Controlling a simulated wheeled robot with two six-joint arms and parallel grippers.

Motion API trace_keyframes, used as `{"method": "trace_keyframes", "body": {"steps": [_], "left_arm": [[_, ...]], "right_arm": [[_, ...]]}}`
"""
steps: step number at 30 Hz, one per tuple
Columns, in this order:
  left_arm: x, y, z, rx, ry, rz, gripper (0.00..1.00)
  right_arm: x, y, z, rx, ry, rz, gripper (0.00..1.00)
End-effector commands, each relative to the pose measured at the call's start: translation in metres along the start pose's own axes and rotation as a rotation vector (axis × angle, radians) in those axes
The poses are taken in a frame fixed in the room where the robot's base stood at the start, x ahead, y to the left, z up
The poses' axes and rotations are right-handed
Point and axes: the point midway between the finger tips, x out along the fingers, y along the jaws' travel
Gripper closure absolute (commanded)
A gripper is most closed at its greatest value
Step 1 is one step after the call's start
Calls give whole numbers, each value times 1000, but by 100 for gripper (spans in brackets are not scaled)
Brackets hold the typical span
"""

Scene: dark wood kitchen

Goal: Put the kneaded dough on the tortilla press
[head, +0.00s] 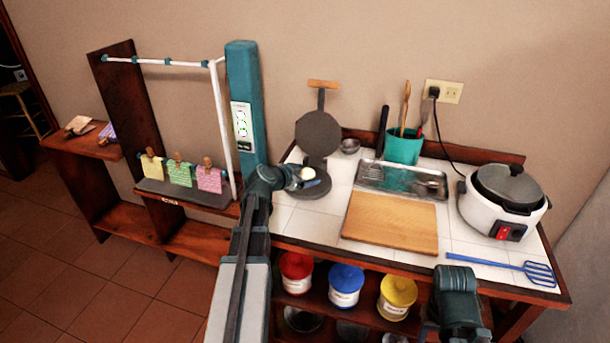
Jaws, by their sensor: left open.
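The tortilla press (317,132) stands open at the back left of the counter, its dark round upper plate raised and its lower plate (312,191) flat. The kneaded dough (307,173), a small whitish ball, shows over the lower plate at the tip of my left gripper (303,181). My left gripper is open and reaches in over the plate from the left. Whether the dough touches the plate or a finger is too small to tell. My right gripper (458,300) is low at the counter's front edge; its fingers cannot be made out.
A wooden board (391,222) lies mid-counter, with a metal tray (372,176) and teal utensil holder (403,147) behind it. A white cooker (503,201) and blue spatula (505,264) are at the right. A small metal bowl (350,146) stands beside the press.

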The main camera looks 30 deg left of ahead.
Motion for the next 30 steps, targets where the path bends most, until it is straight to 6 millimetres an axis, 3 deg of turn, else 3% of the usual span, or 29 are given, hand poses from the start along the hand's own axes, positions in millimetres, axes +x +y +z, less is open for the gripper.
{"method": "trace_keyframes", "body": {"steps": [7, 21, 30], "left_arm": [[-4, -1, -4, 0, 0, 0, 11], [-96, 0, -5, -2, 0, -1, 11], [-121, -1, -3, -1, 0, 0, 11]], "right_arm": [[-6, 1, 0, 0, 0, 0, 50], [-47, 4, 3, 0, 0, 0, 50], [-56, 5, 3, 0, 0, 0, 50]]}}
